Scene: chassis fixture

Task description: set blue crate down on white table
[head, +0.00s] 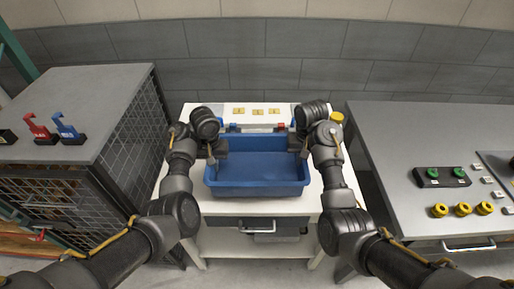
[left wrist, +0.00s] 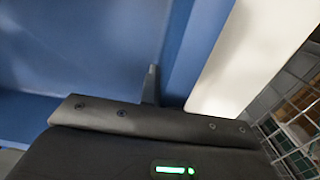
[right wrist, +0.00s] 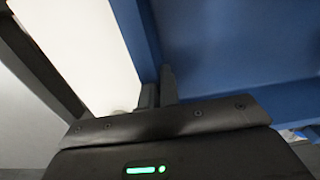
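The blue crate (head: 257,190) is upright and level over the middle of the white table (head: 180,205). It looks empty. Whether its base touches the table or hangs just above cannot be told. My left gripper (head: 213,157) is at the crate's left wall, with one finger showing inside the wall in the left wrist view (left wrist: 150,85); its other finger is hidden. My right gripper (head: 301,150) is at the right wall. In the right wrist view its fingers (right wrist: 158,90) are close together at the wall's rim. Both look shut on the crate's walls.
Behind the crate, several yellow labels (head: 257,112) and some red and blue parts (head: 281,126) are on the table. A grey cabinet (head: 85,85) with red and blue hooked parts stands left. A grey bench (head: 390,140) with buttons stands right. Little table shows in front of the crate.

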